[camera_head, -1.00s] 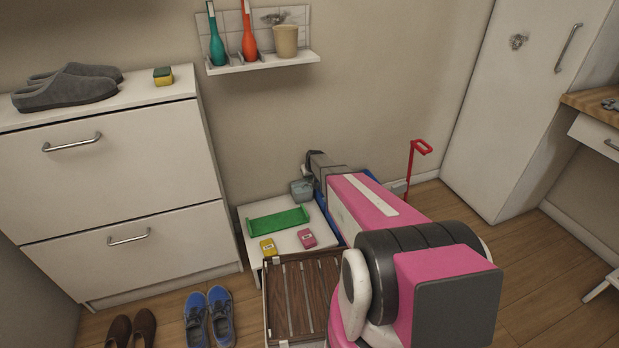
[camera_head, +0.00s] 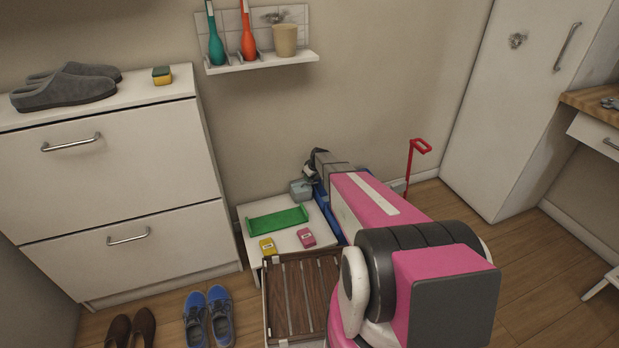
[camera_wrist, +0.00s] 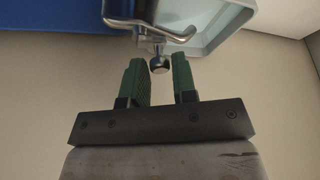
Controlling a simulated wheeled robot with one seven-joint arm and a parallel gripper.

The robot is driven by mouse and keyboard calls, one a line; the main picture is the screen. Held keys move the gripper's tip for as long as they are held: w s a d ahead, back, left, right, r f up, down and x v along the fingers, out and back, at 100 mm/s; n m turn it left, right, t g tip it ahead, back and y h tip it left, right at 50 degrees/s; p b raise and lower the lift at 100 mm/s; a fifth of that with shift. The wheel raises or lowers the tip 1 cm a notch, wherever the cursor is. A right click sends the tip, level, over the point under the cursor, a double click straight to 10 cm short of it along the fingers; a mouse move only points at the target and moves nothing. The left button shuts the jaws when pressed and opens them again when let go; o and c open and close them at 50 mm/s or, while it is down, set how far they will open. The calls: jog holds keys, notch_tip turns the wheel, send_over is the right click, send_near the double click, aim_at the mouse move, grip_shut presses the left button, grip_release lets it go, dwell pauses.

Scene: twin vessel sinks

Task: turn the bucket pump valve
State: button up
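In the wrist view, a shiny metal fitting with a bent bar handle (camera_wrist: 150,27) and a round knob (camera_wrist: 159,65) hangs at the top centre; it looks like the valve. Behind it are a blue body (camera_wrist: 60,18), probably the bucket, and a pale grey-blue open container (camera_wrist: 215,30). My gripper (camera_wrist: 160,66) is open, its two green fingers apart on either side of the knob; contact cannot be told. In the head view, the blue body (camera_head: 326,208) is mostly hidden by my arm, and the small grey-blue container (camera_head: 301,190) sits beside it. The valve is hidden there.
A low white table (camera_head: 290,242) holds a green tray (camera_head: 278,220), a yellow box (camera_head: 268,247) and a pink box (camera_head: 306,237). A slatted wooden crate (camera_head: 295,290) stands in front. A red handle (camera_head: 412,160) rises at right. A wall shelf (camera_head: 265,64) is above.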

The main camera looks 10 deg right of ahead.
jog(key=shift+o, duration=1.1)
jog(key=shift+r, duration=0.15)
jog(key=v, duration=1)
jog(key=shift+r, duration=0.3)
jog(key=shift+s, duration=0.15)
jog(key=s+r+m+g+h, duration=0.1)
jog(key=s+r, duration=0.3)
jog(key=s, duration=0.7)
jog(key=s+a+r+m+g, duration=0.1)
jog(key=s+r+m, duration=0.2)
jog(key=s, duration=0.9)
jog(key=s+a+r+m+g+h, duration=0.1)
jog(key=s+r+m, duration=0.2)
jog(key=s+r, duration=0.3)
jog(key=s, duration=0.5)
jog(key=shift+s+a+r+g+h, duration=0.2)
jog(key=shift+a+r+g+h, duration=0.1)
jog(key=shift+r+g, duration=0.1)
